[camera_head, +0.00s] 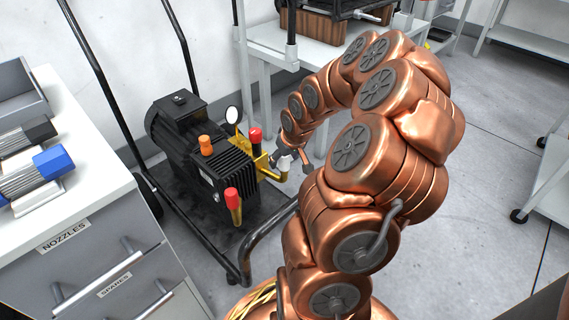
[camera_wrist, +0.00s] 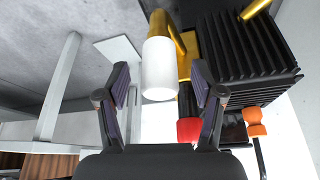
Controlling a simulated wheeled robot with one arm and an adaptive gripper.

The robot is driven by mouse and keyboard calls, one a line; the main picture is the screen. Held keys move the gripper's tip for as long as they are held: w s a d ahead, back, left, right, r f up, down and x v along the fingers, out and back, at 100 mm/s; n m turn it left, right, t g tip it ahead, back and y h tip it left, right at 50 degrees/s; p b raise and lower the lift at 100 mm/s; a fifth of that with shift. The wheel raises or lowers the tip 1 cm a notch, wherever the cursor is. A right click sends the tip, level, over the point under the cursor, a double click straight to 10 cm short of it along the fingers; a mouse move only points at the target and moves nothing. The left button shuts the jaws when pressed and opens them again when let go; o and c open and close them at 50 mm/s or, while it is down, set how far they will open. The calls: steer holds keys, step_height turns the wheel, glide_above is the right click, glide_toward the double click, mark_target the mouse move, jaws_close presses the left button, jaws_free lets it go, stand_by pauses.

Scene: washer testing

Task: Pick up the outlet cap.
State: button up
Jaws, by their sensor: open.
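The outlet cap (camera_wrist: 159,72) is a white cylinder on the end of a brass pipe (camera_wrist: 162,22) of the pump. In the wrist view it appears between the two fingers of my gripper (camera_wrist: 160,85), with a visible gap on each side. In the head view the cap (camera_head: 284,163) shows small and pale at the pump's right side. My gripper (camera_head: 291,162) is there around it, open, and I see no finger touching it. How deep the cap sits between the fingers is hard to tell.
The black pump (camera_head: 200,150) with red knobs (camera_head: 233,198) and an orange knob (camera_head: 206,145) stands on a black wheeled cart (camera_head: 215,235). A drawer cabinet (camera_head: 100,255) stands at left. A white table (camera_head: 310,52) is behind.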

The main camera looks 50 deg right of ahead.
steer(key=c, duration=1)
steer(key=shift+o, duration=0.2)
steer(key=shift+r, duration=0.15)
steer(key=shift+r+p, duration=0.5)
steer(key=shift+r, duration=0.05)
step_height(320, 180, up, 3)
steer(key=shift+f+p, duration=0.1)
steer(key=shift+p, duration=0.75)
steer(key=shift+s+a+r+b, duration=0.15)
steer(key=shift+s+a+b, duration=0.8)
steer(key=shift+s+a, duration=0.95)
steer(key=shift+s+a+r+b, duration=0.2)
steer(key=shift+s+a+b, duration=0.8)
steer(key=shift+s+a, duration=0.85)
steer(key=shift+s+a+r+b, duration=0.15)
steer(key=shift+s+a+b, duration=0.8)
steer(key=shift+s+a, duration=0.95)
